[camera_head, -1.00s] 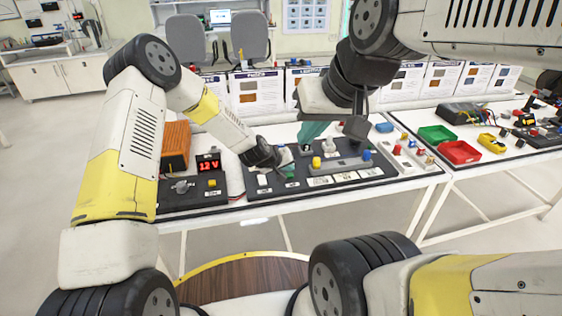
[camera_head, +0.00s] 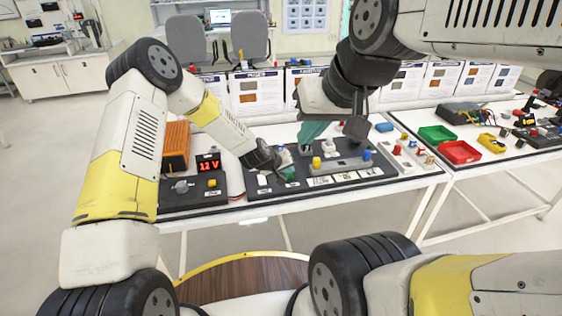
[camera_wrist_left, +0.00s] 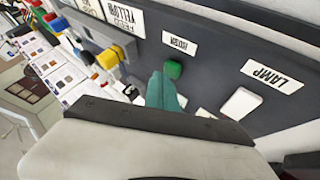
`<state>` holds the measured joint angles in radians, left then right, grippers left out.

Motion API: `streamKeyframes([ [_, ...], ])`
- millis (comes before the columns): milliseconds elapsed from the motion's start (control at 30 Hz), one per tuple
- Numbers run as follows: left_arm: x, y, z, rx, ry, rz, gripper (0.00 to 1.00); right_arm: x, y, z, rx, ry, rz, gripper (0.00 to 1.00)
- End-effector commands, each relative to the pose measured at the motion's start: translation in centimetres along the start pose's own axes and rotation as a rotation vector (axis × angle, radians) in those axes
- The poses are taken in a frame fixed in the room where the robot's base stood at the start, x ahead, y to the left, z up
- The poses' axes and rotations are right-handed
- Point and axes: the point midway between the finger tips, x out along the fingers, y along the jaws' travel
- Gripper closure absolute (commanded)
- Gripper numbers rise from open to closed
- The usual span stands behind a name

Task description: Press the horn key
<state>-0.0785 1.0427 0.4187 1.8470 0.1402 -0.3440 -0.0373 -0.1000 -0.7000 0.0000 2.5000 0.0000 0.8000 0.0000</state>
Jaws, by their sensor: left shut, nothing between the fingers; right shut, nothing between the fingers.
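The horn key is a small green block (camera_wrist_left: 173,69) beside a white label, on the dark panel (camera_wrist_left: 215,45). It also shows in the head view (camera_head: 290,174). My left gripper (camera_wrist_left: 159,78) has its teal fingers shut and empty, with the tips just left of the green key in the wrist view. I cannot tell whether they touch it. In the head view my left gripper (camera_head: 284,158) is low over the panel, just behind the key. My right gripper (camera_head: 309,133) is shut and empty above the panel's back part.
The white lamp key (camera_wrist_left: 241,103) is close beside the green key. A yellow connector (camera_wrist_left: 112,56) is on the other side. A box with a red 12 V display (camera_head: 208,164) stands left of the panel. Red and green trays (camera_head: 459,152) are on the right table.

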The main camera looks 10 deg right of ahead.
Motion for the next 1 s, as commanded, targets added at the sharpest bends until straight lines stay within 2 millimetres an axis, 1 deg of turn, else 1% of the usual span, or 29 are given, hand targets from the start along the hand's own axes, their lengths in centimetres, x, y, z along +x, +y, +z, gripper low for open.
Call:
streamKeyframes([
  [1000,0.64,-0.47,0.46,0.0,-0.001,0.0,1.0,0.0,0.0,0.0,0.0,0.0,0.0,1.0],
])
